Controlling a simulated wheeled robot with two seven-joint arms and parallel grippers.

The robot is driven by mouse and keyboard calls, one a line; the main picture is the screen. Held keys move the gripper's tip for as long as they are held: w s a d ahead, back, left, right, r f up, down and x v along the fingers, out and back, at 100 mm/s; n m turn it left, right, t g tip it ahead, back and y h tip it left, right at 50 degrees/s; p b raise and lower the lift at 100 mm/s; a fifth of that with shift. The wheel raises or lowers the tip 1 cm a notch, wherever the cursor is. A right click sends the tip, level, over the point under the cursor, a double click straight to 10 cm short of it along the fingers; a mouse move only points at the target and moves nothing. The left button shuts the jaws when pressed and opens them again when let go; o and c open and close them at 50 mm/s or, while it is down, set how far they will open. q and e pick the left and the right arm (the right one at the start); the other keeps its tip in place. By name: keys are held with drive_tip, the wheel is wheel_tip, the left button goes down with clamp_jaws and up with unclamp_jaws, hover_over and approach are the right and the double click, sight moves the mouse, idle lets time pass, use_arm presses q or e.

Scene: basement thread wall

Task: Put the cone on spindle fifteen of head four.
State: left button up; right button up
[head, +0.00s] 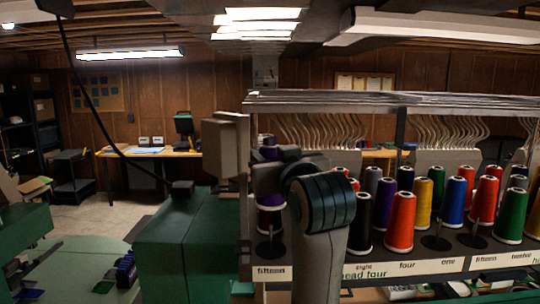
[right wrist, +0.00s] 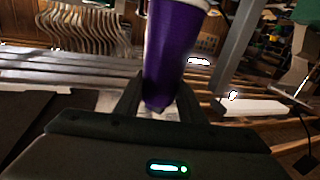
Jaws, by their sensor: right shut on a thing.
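The purple cone (right wrist: 175,45) is held between the two fingers of my right gripper (right wrist: 158,108) in the right wrist view. In the head view the right gripper (head: 277,170) and my forearm cover much of the cone (head: 269,198). Its pale lower rim shows just left of the arm. Below it is the dark disc of a spindle (head: 270,250), above the label "fifteen" (head: 271,271) on the "head four" rail. The cone appears raised over this disc, apart from it. A dark purple shape shows behind, between rim and disc. My left gripper is out of view.
Red, black, yellow, blue and green cones (head: 400,222) stand close to the right of my arm. Two bare discs (head: 436,242) show among them. A metal rail (head: 380,101) with curved guides runs above. Green machine housings (head: 185,245) stand at left.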

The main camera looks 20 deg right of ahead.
sight(273, 207)
drive_tip(key=shift+f, duration=4.05)
drive_tip(key=shift+f+b, duration=0.45)
drive_tip(key=shift+f, duration=0.45)
drive_tip(key=shift+p, duration=0.35)
drive_tip(key=shift+f, duration=0.3)
drive_tip(key=o, duration=1.2)
